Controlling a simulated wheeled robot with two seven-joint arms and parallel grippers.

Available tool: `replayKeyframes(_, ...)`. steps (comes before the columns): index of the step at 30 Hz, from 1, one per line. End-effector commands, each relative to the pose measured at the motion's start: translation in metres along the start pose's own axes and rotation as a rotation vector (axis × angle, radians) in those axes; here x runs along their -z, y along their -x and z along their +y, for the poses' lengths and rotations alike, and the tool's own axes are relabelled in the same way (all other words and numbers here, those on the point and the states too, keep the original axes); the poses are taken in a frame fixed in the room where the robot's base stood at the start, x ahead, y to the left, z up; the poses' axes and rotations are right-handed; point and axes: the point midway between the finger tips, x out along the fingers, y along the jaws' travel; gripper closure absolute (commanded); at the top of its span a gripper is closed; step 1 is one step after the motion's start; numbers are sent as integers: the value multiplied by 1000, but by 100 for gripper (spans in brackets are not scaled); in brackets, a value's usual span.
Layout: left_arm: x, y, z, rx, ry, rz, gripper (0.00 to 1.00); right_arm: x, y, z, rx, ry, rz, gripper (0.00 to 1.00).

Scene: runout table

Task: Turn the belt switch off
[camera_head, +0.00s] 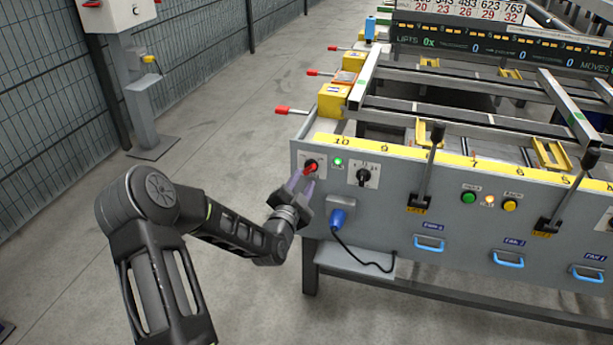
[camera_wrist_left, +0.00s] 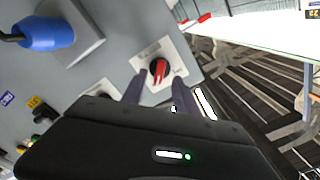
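A red rotary switch (camera_head: 310,166) sits on a white plate at the left end of the grey front panel. It also shows in the left wrist view (camera_wrist_left: 159,70), with a red handle on a dark round base. Its lettering is too small to read. My left gripper (camera_head: 302,182) is just in front of this switch. My right gripper is not in view.
A green lamp (camera_head: 338,162) and a black rotary switch (camera_head: 363,176) are right of the red switch. A blue plug (camera_head: 338,217) with a cable is below. Black levers (camera_head: 428,165) stand farther right. Red-handled rods (camera_head: 290,110) stick out from the table's left side.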

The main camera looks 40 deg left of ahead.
Motion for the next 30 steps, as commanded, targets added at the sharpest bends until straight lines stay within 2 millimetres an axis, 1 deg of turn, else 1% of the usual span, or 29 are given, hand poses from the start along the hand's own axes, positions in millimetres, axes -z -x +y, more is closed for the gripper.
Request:
replayKeyframes(1,0,-8,0,1,2,1,65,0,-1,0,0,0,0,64)
replayKeyframes(3,0,-18,0,1,1,0,65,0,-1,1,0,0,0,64)
replayKeyframes(7,0,-31,1,0,1,0,65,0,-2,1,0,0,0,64)
replayKeyframes(10,0,-35,0,0,1,-1,65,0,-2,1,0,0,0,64)
replayKeyframes(17,0,-35,0,0,0,-1,65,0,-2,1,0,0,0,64)
replayKeyframes(30,0,-35,0,-1,0,0,100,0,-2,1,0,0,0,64)
